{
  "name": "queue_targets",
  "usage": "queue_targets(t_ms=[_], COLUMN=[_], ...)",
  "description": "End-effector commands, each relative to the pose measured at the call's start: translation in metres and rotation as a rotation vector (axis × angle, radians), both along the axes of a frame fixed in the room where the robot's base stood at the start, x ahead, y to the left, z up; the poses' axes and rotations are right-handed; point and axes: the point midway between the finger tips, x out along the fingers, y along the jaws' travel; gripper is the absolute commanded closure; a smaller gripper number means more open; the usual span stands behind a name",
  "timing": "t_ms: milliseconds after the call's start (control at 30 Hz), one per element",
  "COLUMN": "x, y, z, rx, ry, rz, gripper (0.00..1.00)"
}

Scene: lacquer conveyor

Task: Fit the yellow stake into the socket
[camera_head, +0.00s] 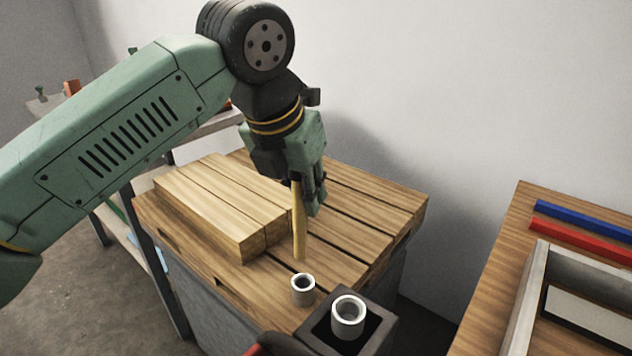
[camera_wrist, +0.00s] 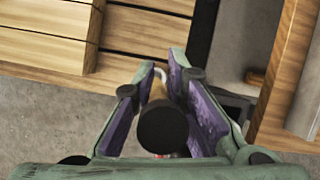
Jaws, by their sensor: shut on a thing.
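The yellow stake (camera_head: 299,222) hangs upright from my gripper (camera_head: 308,190), which is shut on its upper part over the wooden table. Two pale ring-shaped sockets show in the head view. The smaller one (camera_head: 303,289) stands on the table top, below and slightly right of the stake's lower end. The larger one (camera_head: 348,316) stands in a dark square box. The stake's tip appears apart from the small socket. In the wrist view, the stake's dark round end (camera_wrist: 163,128) sits between the purple pads of my gripper (camera_wrist: 170,95), and a pale rim shows partly behind it.
A stack of wooden boards (camera_head: 215,205) lies left of the stake on the slatted table (camera_head: 375,205). The dark box (camera_head: 384,325) is at the table's front corner. At right, another table holds a blue bar (camera_head: 580,219), a red bar (camera_head: 575,240) and a grey tray (camera_head: 530,290).

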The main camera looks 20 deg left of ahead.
Motion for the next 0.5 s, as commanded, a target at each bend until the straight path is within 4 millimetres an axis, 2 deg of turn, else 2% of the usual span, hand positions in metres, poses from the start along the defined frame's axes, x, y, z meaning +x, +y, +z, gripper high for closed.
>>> queue_targets(t_ms=[367, 500], x=[0.0005, 0.0025], y=[-0.0003, -0.0024], z=[-0.0004, -0.002], rx=[-0.003, -0.021], ry=[0.0, 0.006], rz=[-0.008, -0.061], gripper=[1.0, 1.0])
